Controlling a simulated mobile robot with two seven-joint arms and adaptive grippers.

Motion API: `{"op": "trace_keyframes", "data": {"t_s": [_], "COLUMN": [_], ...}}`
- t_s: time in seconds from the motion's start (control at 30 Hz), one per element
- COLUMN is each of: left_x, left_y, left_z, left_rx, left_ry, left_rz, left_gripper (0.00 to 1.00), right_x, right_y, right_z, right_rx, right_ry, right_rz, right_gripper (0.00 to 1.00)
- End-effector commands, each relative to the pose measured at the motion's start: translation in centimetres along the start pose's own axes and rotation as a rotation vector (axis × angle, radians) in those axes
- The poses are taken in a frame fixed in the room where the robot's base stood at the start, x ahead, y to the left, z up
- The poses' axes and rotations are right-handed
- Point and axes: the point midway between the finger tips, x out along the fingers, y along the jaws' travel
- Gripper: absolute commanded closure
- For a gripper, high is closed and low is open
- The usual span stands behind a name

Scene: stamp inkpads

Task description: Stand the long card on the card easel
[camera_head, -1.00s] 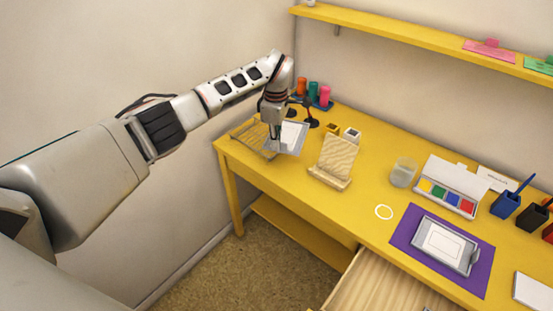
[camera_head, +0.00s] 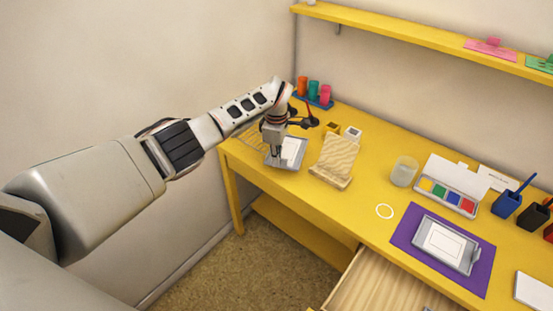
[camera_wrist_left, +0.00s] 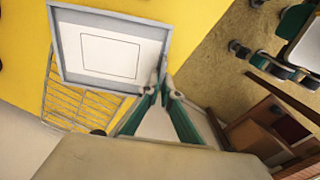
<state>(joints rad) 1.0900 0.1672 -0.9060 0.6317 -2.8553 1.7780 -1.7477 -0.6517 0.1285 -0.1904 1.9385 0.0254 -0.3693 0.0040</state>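Whether the card touches the desk is unclear. The wooden card easel (camera_head: 337,158) stands empty to the right of the gripper. My right gripper is not in view.
A slatted rack (camera_wrist_left: 75,95) lies close beside the card. Coloured cups (camera_head: 314,91) and dark objects stand behind. A glass (camera_head: 404,171), a paint box (camera_head: 448,186) and a purple mat (camera_head: 404,237) are farther right. An open drawer (camera_head: 375,285) juts out in front.

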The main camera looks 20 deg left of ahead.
Motion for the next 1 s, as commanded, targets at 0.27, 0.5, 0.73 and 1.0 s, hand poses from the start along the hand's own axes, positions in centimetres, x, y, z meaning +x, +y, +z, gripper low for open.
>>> {"op": "trace_keyframes", "data": {"t_s": [0.27, 0.5, 0.73, 1.0], "left_x": [0.8, 0.7, 0.4, -3.5], "left_y": [0.0, 0.0, 0.0, 0.2], "left_z": [0.0, 0.0, 0.0, -0.2], "left_rx": [0.001, 0.000, 0.000, 0.001], "left_ry": [0.001, 0.000, -0.001, 0.002], "left_rz": [0.001, 0.000, 0.000, 0.006], "left_gripper": [0.94, 0.79, 0.79, 0.79], "right_x": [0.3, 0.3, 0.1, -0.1], "right_y": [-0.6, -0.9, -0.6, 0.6], "right_z": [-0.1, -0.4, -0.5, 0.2], "right_rx": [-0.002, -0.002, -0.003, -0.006], "right_ry": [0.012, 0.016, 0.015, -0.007], "right_rz": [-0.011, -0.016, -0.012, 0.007], "right_gripper": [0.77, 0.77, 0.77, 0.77]}}
